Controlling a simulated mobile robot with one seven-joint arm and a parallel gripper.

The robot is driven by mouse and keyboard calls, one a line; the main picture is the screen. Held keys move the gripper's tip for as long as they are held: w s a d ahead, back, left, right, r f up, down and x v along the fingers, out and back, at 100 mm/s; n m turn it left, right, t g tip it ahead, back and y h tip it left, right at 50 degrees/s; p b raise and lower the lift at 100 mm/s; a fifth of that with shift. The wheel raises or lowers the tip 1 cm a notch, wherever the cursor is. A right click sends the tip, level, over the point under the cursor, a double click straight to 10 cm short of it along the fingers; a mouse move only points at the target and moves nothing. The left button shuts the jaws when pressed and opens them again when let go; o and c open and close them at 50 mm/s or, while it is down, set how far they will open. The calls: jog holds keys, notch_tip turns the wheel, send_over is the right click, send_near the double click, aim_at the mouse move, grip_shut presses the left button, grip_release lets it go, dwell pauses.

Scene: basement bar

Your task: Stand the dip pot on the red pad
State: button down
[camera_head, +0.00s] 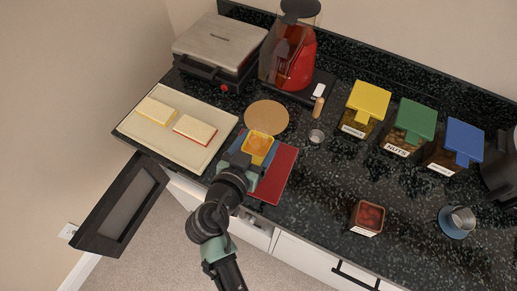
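The red pad (277,176) lies flat on the dark counter near its front edge, partly hidden by my arm. My gripper (250,156) is over the pad's left part, pointing away from me. A square yellow tub with orange contents (259,147) is at its fingertips. I cannot tell whether the fingers are closed on it. No label marks the dip pot. A small silver pot (316,136) stands right of the round cork mat, and a metal cup (461,218) sits tilted on a blue saucer at the right.
A grill press (219,47), red machine (294,58) and lidded jars (365,108) stand behind. A box of red fruit (369,216) stands right, near the front. The round cork mat (266,117) is bare.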

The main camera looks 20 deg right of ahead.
aim_at(258, 152)
jog(key=shift+f, duration=2.05)
jog(key=shift+f, duration=0.1)
jog(key=shift+f, duration=0.15)
grip_release()
